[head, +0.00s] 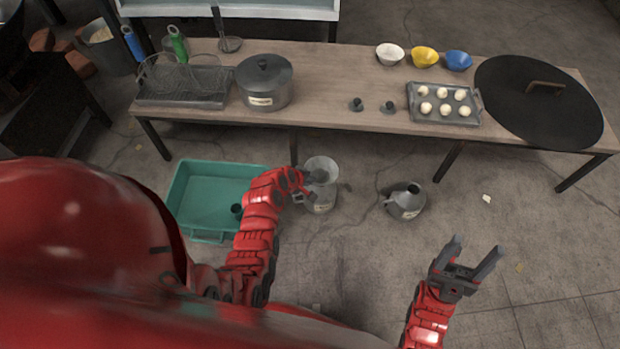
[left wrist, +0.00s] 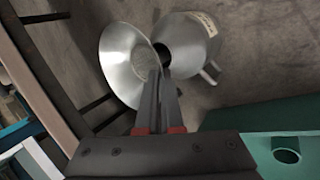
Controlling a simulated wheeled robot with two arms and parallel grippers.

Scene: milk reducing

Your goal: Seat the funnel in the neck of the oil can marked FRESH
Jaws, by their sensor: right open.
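A pale metal funnel (head: 322,165) is at my left gripper (head: 310,184), above a grey oil can (head: 321,203) on the floor. In the left wrist view the fingers (left wrist: 160,88) are close together on the right rim of the funnel (left wrist: 122,60), whose wide mouth faces the camera. The can (left wrist: 196,45) shows behind, its dark neck opening just right of the funnel's rim; I cannot tell whether they touch. Its pale label is not readable. A second grey can (head: 405,202) stands to the right. My right gripper (head: 468,262) is open and empty.
A teal tray (head: 205,162) lies on the floor left of the cans, with a dark cap in it. The wooden table (head: 330,75) behind bears a pot (head: 265,85), a bun tray (head: 443,104), bowls and a large lid (head: 540,110). Floor at right is mostly clear.

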